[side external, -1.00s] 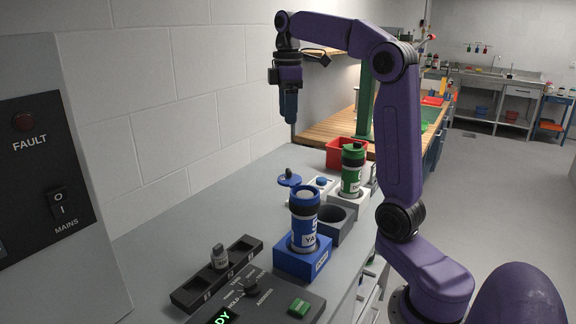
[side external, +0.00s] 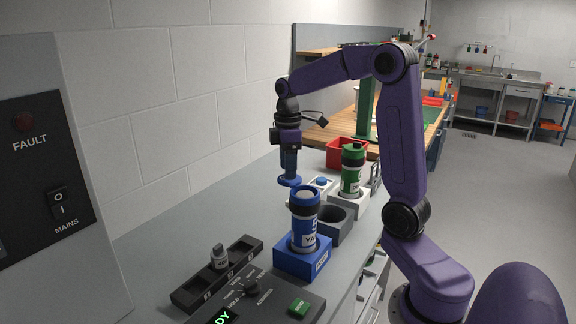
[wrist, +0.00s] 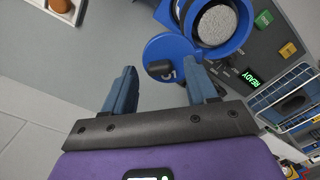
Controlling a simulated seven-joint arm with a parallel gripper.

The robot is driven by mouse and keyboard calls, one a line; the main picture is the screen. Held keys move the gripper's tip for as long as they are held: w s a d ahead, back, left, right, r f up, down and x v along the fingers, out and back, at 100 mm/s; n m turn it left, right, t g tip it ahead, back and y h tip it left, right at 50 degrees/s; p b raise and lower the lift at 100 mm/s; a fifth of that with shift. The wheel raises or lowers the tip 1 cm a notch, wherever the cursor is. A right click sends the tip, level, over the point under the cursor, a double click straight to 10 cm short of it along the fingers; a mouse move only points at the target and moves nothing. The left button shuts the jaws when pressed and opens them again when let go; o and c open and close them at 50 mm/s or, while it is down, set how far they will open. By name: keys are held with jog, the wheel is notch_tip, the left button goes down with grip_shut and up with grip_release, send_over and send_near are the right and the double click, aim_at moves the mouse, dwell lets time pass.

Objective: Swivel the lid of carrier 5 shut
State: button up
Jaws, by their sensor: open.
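Carrier 5 (side external: 304,220) is a blue and white canister standing upright in a blue square holder (side external: 301,262). In the wrist view its open mouth (wrist: 215,24) shows a grey speckled filling. Its round blue lid (side external: 289,181) is swung out to the side of the mouth. In the wrist view the lid (wrist: 178,48) carries a dark knob (wrist: 160,69) and part of a white numeral. My gripper (side external: 288,172) points down over the lid. In the wrist view my gripper (wrist: 161,70) is open, with its fingers on either side of the knob; contact cannot be told.
A green carrier (side external: 352,170) stands behind in a white holder, near an empty grey holder (side external: 336,225) and a red bin (side external: 346,153). In front are a black rack (side external: 190,292) and a control panel with a lit READY display (wrist: 252,77). The bench along the wall is clear.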

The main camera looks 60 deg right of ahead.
jog(key=shift+f, duration=0.15)
jog(key=c, duration=1.1)
jog(key=shift+o, duration=0.2)
